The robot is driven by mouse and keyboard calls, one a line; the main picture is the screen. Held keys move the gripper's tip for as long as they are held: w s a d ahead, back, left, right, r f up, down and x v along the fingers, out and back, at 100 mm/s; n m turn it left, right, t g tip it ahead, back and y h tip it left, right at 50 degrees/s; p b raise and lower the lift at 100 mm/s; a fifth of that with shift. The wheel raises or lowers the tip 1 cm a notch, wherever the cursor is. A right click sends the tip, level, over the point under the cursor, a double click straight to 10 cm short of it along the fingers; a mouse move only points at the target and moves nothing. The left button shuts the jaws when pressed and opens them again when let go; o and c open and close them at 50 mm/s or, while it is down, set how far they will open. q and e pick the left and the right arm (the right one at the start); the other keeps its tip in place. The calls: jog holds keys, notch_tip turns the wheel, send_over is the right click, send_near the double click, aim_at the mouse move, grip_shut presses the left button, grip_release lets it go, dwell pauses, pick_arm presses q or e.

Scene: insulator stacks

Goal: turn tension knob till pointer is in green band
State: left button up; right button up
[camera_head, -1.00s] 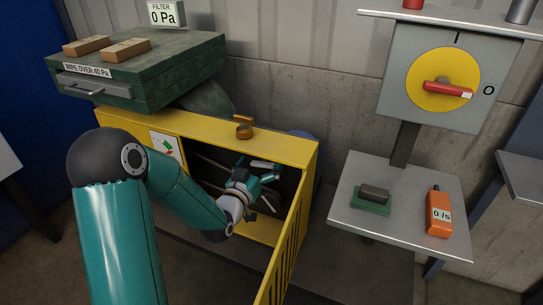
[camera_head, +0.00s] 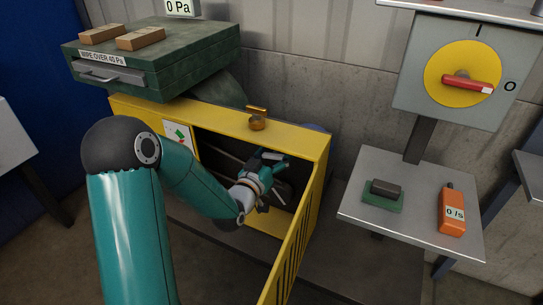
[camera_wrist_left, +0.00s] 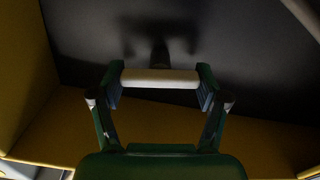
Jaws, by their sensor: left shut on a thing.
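My left gripper (camera_head: 274,168) reaches through the open front of the yellow housing (camera_head: 222,121). In the left wrist view, its two fingers (camera_wrist_left: 158,88) are shut on the ends of a pale, horizontal bar. This bar looks like the tension knob (camera_wrist_left: 160,78), with a dark stem behind it against a dark surface. A white dial card (camera_head: 177,135) with green and red patches is on the housing's front left. Its pointer is too small to read. My right gripper is out of view.
The yellow slatted door (camera_head: 299,246) stands open to the right of my arm. A brass-coloured fitting (camera_head: 257,122) sits on the housing top. A side table (camera_head: 410,222) holds a green-based block (camera_head: 383,194) and an orange meter (camera_head: 452,212). A red-handled yellow switch (camera_head: 463,72) is above.

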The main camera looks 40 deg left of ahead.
pick_arm(q)
jog(key=n+b, duration=0.4)
jog(key=shift+a+f, duration=0.1)
jog(key=shift+f, duration=0.1)
jog(key=shift+s+a+r+n+b, duration=0.1)
jog(key=shift+n+b, duration=1.7)
jog(key=o, duration=1.2)
jog(key=shift+c, duration=0.2)
jog(key=v, duration=0.7)
jog(key=shift+s, duration=0.2)
